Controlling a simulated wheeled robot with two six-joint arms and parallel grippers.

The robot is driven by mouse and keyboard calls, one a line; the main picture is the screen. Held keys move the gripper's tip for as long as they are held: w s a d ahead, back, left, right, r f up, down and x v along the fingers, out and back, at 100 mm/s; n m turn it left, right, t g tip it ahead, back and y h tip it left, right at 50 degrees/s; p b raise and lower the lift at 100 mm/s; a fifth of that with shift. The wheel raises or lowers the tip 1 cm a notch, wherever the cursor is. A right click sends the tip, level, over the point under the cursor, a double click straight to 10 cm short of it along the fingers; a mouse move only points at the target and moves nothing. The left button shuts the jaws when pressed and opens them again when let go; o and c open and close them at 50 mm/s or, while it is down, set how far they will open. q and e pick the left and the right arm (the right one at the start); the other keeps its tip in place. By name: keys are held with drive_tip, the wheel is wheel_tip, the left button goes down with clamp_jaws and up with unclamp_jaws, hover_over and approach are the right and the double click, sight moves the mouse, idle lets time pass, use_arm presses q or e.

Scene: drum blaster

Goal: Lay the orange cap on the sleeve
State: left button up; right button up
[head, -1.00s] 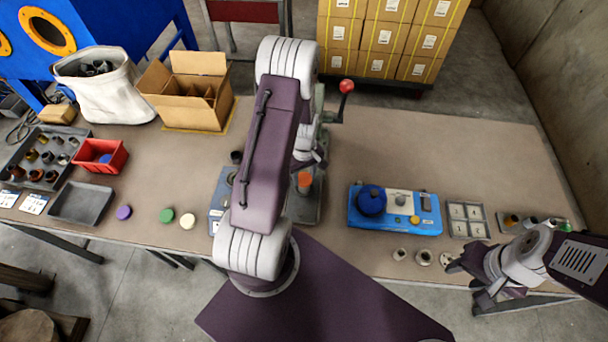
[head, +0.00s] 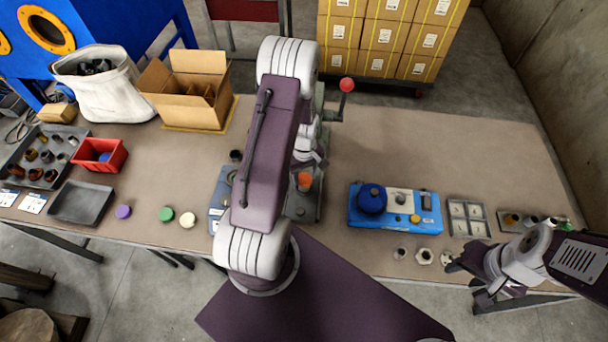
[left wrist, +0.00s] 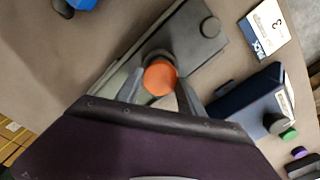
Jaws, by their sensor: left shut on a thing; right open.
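The orange cap (head: 304,182) is over the grey press base at the middle of the table. It also shows in the left wrist view (left wrist: 160,77) as a round disc between the fingers. My left gripper (left wrist: 163,88) is shut on it, one finger on each side. A grey round part (left wrist: 157,55) shows just behind the cap, perhaps the sleeve; I cannot tell whether the cap touches it. In the head view my left arm hides much of this spot. My right gripper (head: 466,280) is open and empty at the table's front right.
The press has a red-knobbed lever (head: 346,86). A blue box with a dark blue dome (head: 371,199) stands right of it. Purple (head: 123,211), green (head: 167,214) and cream (head: 187,221) caps lie to the left. The table behind the blue box is clear.

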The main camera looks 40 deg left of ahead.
use_arm(q)
drive_tip(key=o, duration=1.8)
drive_tip(key=shift+o, duration=0.2)
wheel_tip(320, 180, up, 6)
drive_tip(key=p, duration=0.5)
drive_tip(key=shift+r, duration=0.1)
